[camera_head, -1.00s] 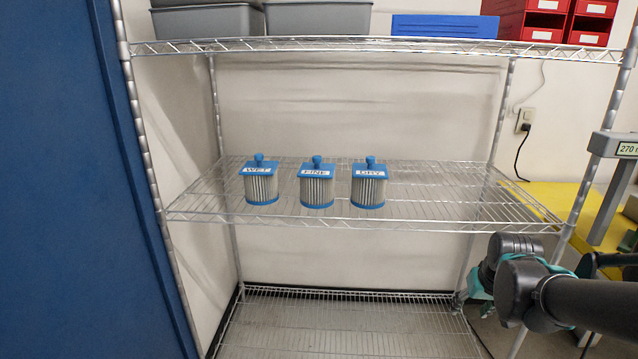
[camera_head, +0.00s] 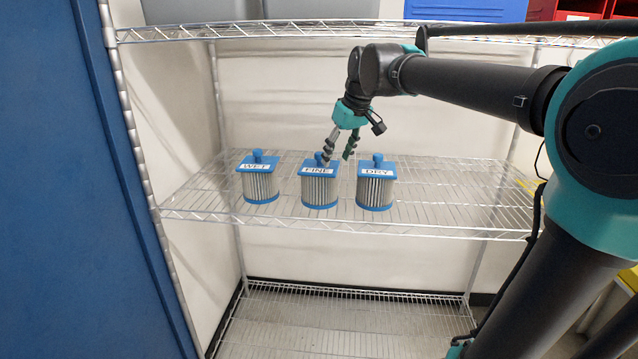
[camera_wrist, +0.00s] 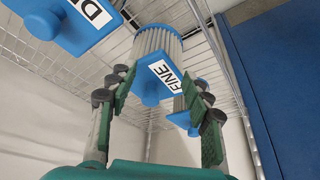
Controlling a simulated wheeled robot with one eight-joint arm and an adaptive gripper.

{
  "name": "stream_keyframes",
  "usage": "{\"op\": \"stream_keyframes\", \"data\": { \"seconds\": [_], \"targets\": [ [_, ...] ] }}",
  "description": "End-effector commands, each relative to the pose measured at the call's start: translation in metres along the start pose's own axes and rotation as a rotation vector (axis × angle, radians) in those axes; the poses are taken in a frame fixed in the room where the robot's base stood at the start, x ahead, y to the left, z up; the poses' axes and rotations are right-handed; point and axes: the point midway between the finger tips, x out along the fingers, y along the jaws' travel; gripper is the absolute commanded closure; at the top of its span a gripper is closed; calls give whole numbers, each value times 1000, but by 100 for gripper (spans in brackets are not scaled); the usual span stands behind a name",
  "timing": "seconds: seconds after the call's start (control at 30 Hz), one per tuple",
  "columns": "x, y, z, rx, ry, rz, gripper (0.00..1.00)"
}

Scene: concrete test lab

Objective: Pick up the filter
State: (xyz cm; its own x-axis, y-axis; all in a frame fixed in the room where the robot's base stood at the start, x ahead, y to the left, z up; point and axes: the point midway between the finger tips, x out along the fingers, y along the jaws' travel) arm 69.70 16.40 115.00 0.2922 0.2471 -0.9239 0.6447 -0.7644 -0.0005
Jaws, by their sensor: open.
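Three pleated filters with blue lids, knobs and bases stand in a row on the middle wire shelf (camera_head: 440,205). They are labelled WET (camera_head: 260,187), FINE (camera_head: 320,190) and DRY (camera_head: 376,191), from left to right. My gripper (camera_head: 338,158) is open and empty, just above the FINE filter and a little toward DRY. One finger overlaps the FINE knob in the head view; contact is unclear. In the wrist view, the FINE filter (camera_wrist: 157,46) appears between the spread fingers (camera_wrist: 164,84). DRY (camera_wrist: 75,24) is at upper left; WET (camera_wrist: 186,112) is partly hidden behind the right finger.
The upper shelf (camera_head: 225,31) holds grey bins (camera_head: 200,12), a blue bin (camera_head: 465,10) and red drawers (camera_head: 580,8) above my arm. A blue panel (camera_head: 55,180) stands left. The middle shelf is clear right of DRY.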

Motion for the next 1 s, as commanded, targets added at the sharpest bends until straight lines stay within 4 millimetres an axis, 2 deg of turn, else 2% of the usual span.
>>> {"op": "stream_keyframes", "data": {
  "seconds": [0.2,0.57,0.73,0.9,1.0],
  "targets": [
    [14,0,-31,0,0,0,50],
    [21,0,-50,0,0,1,50],
    [30,0,-72,0,0,1,50],
    [55,0,-70,1,0,1,50],
    [60,0,-70,1,0,1,50]
  ]
}}
